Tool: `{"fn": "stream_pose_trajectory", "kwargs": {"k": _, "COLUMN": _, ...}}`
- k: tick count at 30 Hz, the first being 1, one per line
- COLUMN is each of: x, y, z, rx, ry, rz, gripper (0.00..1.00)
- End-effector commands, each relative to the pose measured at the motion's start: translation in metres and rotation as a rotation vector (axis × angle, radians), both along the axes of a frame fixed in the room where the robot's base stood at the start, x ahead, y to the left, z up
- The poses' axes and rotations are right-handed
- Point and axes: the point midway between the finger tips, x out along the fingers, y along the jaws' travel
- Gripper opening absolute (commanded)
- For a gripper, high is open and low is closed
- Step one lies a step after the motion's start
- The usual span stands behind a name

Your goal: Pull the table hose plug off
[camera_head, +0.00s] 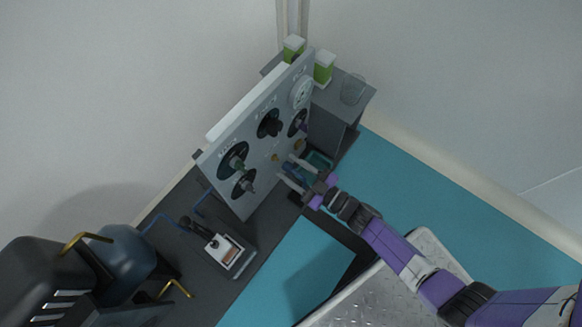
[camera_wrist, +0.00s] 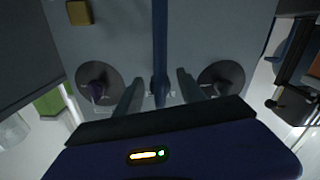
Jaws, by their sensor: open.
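A blue hose (camera_wrist: 160,35) runs down the middle of the wrist view to a narrow blue plug (camera_wrist: 160,88) at the grey panel. My gripper (camera_wrist: 160,82) is open, with one finger on each side of the plug. Dark gaps show between the plug and both fingers, so it does not look gripped. In the head view my gripper (camera_head: 284,170) is at the lower right part of the upright grey panel (camera_head: 252,192). The plug is too small to make out clearly there.
A brass block (camera_wrist: 80,12) is nearby. Green-and-white boxes (camera_head: 323,68) and a glass (camera_head: 352,88) stand behind. A small device (camera_head: 225,250) sits left.

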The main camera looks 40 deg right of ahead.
Motion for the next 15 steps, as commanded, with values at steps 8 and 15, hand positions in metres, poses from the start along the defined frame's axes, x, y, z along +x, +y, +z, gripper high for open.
{"fn": "stream_pose_trajectory", "kwargs": {"k": 8, "x": -0.018, "y": -0.006, "z": 0.001, "rx": -0.001, "ry": 0.003, "rz": -0.001, "gripper": 0.47}}
{"fn": "stream_pose_trajectory", "kwargs": {"k": 15, "x": -0.056, "y": -0.018, "z": 0.001, "rx": -0.001, "ry": 0.003, "rz": 0.000, "gripper": 0.47}}
